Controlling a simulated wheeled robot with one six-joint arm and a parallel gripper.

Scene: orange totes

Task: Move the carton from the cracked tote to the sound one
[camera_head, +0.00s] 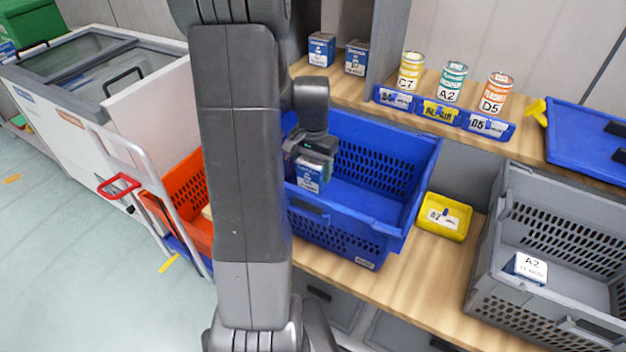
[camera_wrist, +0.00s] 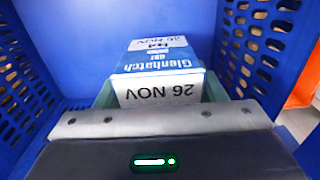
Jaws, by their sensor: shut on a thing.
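The blue tote (camera_head: 428,160) stands on the wooden bench. A blue and white carton (camera_head: 308,178) is inside it, towards its left part in the head view. My gripper (camera_head: 314,160) reaches down into this tote and is shut on the carton. In the wrist view the carton (camera_wrist: 155,62) sits between the greenish finger pads and shows "26 NOV". I cannot tell whether it touches the tote floor. I see no clear crack in either tote.
A small yellow bin (camera_head: 444,217) sits between the totes. An orange tote (camera_head: 187,180) is on a trolley at left, partly hidden by my arm. A blue lid (camera_head: 585,135) lies at back right.

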